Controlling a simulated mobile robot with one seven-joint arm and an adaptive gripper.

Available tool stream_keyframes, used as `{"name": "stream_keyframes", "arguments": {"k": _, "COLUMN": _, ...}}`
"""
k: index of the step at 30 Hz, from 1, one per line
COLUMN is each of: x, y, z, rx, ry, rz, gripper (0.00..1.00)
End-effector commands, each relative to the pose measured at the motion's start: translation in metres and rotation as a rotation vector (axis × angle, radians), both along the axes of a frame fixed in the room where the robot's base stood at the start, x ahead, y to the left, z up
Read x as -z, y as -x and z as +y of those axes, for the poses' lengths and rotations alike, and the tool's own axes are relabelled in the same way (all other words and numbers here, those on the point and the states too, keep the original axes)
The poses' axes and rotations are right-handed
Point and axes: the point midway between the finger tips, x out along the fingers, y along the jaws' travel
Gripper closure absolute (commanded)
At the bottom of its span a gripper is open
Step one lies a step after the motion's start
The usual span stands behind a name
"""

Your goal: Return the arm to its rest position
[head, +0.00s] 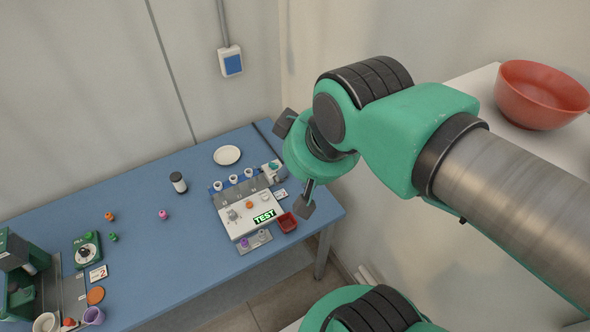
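My arm reaches in from the right side of the head view. My gripper (295,164) is at its end, above the right part of the blue table (170,237). Its two dark fingertips are wide apart, and nothing shows between them. The wrist hides part of the space behind the gripper. The gripper appears apart from the white board (240,220) marked TEST below and to its left.
A white plate (227,155) and a dark-bodied jar (178,182) stand toward the back. A red bowl (541,95) sits on a pale shelf at right. Green devices (87,250) are at left.

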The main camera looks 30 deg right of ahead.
Motion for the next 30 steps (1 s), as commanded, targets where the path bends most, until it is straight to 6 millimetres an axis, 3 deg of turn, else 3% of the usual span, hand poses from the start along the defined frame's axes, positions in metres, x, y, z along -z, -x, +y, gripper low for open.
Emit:
{"name": "stream_keyframes", "arguments": {"k": 8, "x": 0.011, "y": 0.0, "z": 0.0, "rx": 0.0, "ry": 0.0, "rz": 0.0, "gripper": 0.61}}
{"name": "stream_keyframes", "arguments": {"k": 21, "x": 0.06, "y": 0.0, "z": 0.0, "rx": 0.0, "ry": 0.0, "rz": 0.0, "gripper": 0.61}}
{"name": "stream_keyframes", "arguments": {"k": 30, "x": 0.061, "y": 0.0, "z": 0.0, "rx": 0.0, "ry": 0.0, "rz": 0.0, "gripper": 0.61}}
